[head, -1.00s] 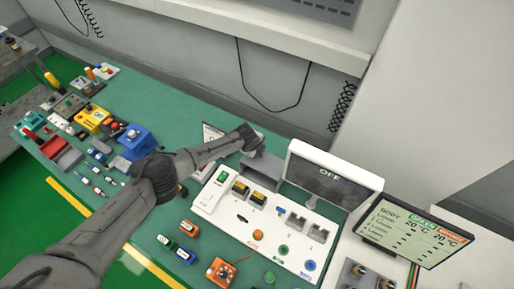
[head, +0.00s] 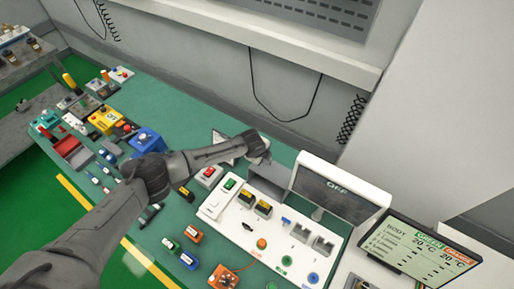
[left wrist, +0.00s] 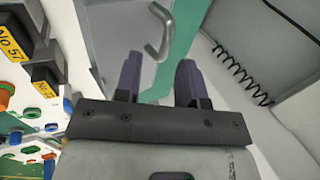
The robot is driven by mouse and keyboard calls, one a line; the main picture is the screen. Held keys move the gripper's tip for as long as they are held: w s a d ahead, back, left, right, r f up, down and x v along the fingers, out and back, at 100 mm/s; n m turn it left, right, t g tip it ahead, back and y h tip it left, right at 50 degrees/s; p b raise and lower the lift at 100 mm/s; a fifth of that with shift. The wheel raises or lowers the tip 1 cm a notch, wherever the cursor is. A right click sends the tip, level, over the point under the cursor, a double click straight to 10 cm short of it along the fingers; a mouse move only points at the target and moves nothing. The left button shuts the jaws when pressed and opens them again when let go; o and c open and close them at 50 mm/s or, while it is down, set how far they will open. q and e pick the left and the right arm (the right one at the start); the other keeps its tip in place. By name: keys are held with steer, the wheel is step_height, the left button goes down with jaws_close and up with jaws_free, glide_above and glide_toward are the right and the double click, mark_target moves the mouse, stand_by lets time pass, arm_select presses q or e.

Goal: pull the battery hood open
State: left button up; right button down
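A grey box-like hood (head: 270,182) stands at the back edge of the white control panel, left of the OFF display. In the left wrist view a grey panel (left wrist: 108,40), which looks like part of this hood, carries a bent metal handle (left wrist: 163,28). My left gripper (head: 258,150) is at the hood's back left side. In the left wrist view its two purple fingers (left wrist: 160,72) are apart with nothing between them. The handle lies just beyond the fingertips, apparently not gripped. The head view hides the fingertips' contact. My right gripper is not in view.
The white panel (head: 225,218) carries switches, black-yellow blocks and buttons. The OFF display (head: 335,190) stands close right of the hood, with a readout screen (head: 420,244) farther right. Small coloured devices crowd the green bench's left side. Green surface behind the hood is clear.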

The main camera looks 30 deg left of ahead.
arm_select(q)
steer(key=v, duration=0.9)
steer(key=shift+r, duration=0.15)
steer(key=shift+d, duration=0.1)
